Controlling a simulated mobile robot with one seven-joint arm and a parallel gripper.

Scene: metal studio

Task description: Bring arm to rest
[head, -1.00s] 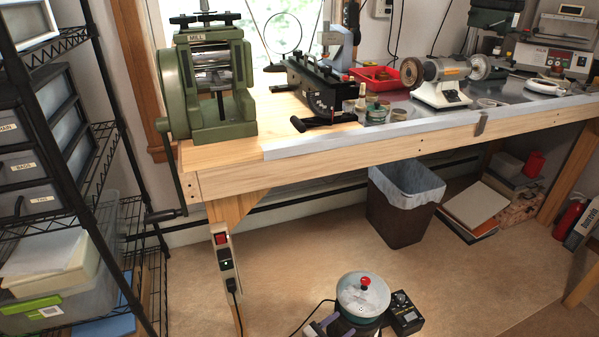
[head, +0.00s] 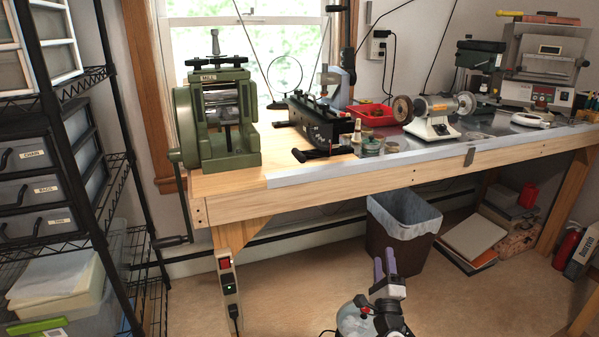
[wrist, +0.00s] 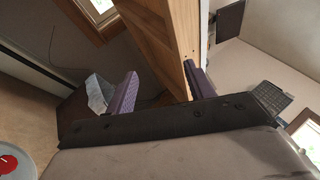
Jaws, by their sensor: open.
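The wooden bench edge (wrist: 165,45) passes behind the gap.
The wooden workbench (head: 230,205) carries a green rolling mill (head: 222,125) and a bench grinder (head: 436,115). A lined waste bin (head: 398,238) stands under it. A black wire shelf (head: 90,240) stands at left.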

